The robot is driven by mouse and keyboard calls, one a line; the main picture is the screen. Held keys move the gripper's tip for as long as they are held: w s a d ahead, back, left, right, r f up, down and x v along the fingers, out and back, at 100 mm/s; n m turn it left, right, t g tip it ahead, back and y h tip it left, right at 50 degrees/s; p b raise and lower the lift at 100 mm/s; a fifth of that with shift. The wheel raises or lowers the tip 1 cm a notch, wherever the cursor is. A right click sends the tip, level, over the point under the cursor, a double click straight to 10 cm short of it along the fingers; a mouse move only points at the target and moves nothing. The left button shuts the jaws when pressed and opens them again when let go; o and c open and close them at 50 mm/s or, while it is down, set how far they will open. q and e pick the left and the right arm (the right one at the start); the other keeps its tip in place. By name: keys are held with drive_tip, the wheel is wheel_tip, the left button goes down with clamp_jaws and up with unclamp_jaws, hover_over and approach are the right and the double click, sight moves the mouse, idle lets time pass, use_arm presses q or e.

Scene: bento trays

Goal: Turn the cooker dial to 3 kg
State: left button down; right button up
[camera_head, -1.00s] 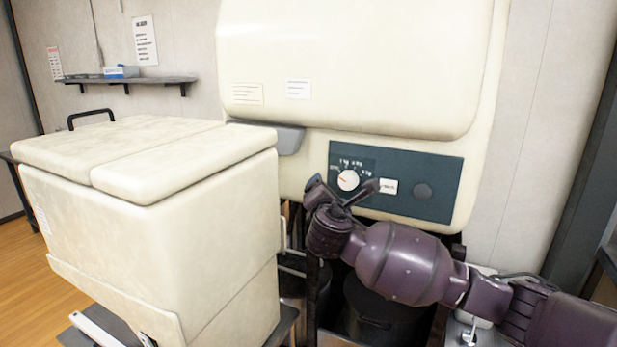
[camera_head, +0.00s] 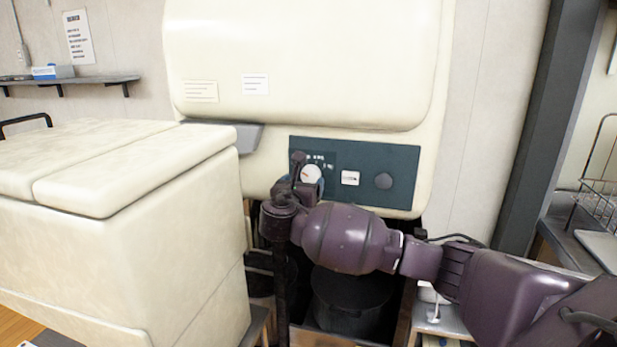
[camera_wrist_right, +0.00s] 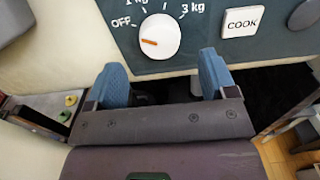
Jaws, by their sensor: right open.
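The cooker dial (camera_head: 313,173) is a round white knob on the dark teal control panel (camera_head: 405,165). In the right wrist view the dial (camera_wrist_right: 160,36) has an orange pointer mark on its left side, pointing left near the OFF label. The 3 kg label (camera_wrist_right: 192,10) is at its upper right. My right gripper (camera_wrist_right: 162,70) is open and empty, its two blue fingers apart just below the dial in that view. In the head view my right gripper (camera_head: 300,175) overlaps the dial's left edge; contact cannot be told. My left gripper is not in view.
The white COOK button (camera_wrist_right: 241,21) sits right of the dial, with a dark round knob (camera_head: 383,181) beyond it. A large cream chest (camera_head: 110,210) stands at the left. A dark pot (camera_head: 350,295) is under the cooker. A wire rack (camera_head: 598,200) is at the far right.

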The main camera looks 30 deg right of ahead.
sight(309, 175)
drive_tip(key=shift+x, duration=2.75)
drive_tip(key=c, duration=0.9)
